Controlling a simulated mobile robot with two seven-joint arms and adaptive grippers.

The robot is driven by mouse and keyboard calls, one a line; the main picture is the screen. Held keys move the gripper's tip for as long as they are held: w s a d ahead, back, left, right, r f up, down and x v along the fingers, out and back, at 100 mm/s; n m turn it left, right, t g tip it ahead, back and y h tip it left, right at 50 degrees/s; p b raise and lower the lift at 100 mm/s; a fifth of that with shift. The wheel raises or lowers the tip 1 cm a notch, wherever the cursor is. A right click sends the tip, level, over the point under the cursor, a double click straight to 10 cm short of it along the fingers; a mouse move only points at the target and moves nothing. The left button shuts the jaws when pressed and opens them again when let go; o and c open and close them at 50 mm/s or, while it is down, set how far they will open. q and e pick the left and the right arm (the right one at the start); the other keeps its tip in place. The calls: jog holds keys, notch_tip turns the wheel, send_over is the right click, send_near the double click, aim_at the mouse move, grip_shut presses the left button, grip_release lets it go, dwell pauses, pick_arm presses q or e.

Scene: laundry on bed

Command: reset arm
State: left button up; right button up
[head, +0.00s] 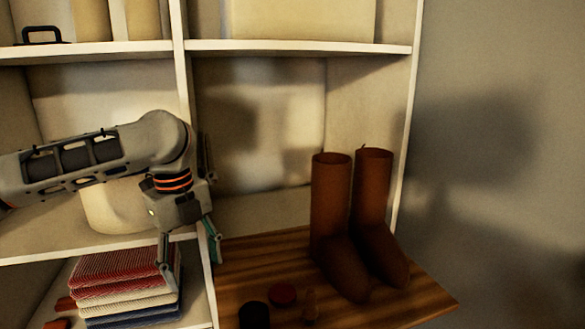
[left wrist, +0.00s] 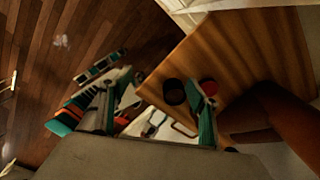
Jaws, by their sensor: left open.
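My left gripper (head: 190,256) hangs fingers-down in front of the white shelf divider, between the folded stack and the wooden top. Its two fingers are spread with nothing between them. The left wrist view also shows this gripper (left wrist: 162,82) open and empty, with its fingers above the edge of the wooden top and the floor beyond. My right gripper is in neither view.
Folded striped towels (head: 125,285) lie in the lower left compartment, close by the gripper. Brown boots (head: 331,205) stand on the wooden top (head: 415,299), with a red round item (head: 283,294) and a dark cylinder (head: 254,315). The shelf divider (head: 183,100) rises behind my arm.

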pick_arm(q)
jog(key=a+n, duration=0.4)
jog(key=a, duration=1.2)
notch_tip(320, 180, down, 32)
jog(key=n+t+h, duration=0.2)
jog(key=n+t, duration=0.3)
jog(key=n, duration=0.3)
jog(key=s+a+f+n+t, duration=0.15)
jog(key=s+a+f, duration=0.25)
jog(key=s, duration=0.6)
jog(key=s+a+f+m+t, duration=0.1)
jog(key=s+a+f+t, duration=0.3)
jog(key=s, duration=0.5)
jog(key=s+d+f+n, duration=0.1)
jog(key=d+n, duration=0.8)
jog(key=d, duration=1.3)
jog(key=shift+f+n, duration=0.35)
jog(key=shift+f, duration=0.5)
